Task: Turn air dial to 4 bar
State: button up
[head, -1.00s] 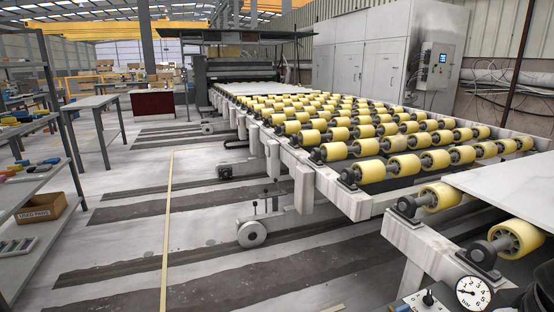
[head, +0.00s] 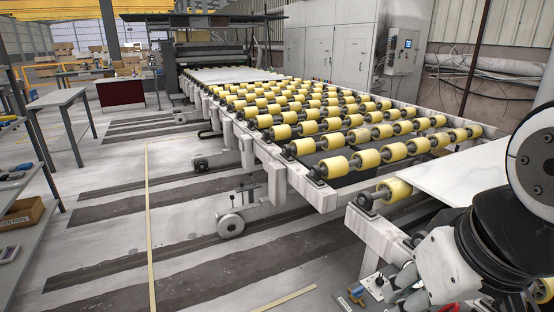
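The control panel (head: 345,303) shows at the bottom edge of the head view, right of centre, partly cut off and partly covered by my arm. A small dark knob with a pale tip (head: 379,282) stands up from it. My gripper (head: 398,286) is at the panel, just right of this knob. I cannot tell whether it touches anything. Its fingers are small and partly hidden, so its opening is unclear. The round bar gauge is not visible now; my gripper and arm cover that area. The dial's setting cannot be read.
The roller conveyor (head: 330,196) with yellow rollers runs behind the panel. A pale slab (head: 455,172) lies at its near right end, close behind my arm. A shelf with a cardboard box (head: 22,213) stands at the left. The floor between is open.

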aim_at(379, 282)
jog(key=z, duration=0.55)
jog(key=j+z, duration=0.3)
jog(key=j, duration=0.45)
jog(key=i+j+z, duration=0.25)
jog(key=i+j, duration=0.25)
jog(key=j, duration=0.1)
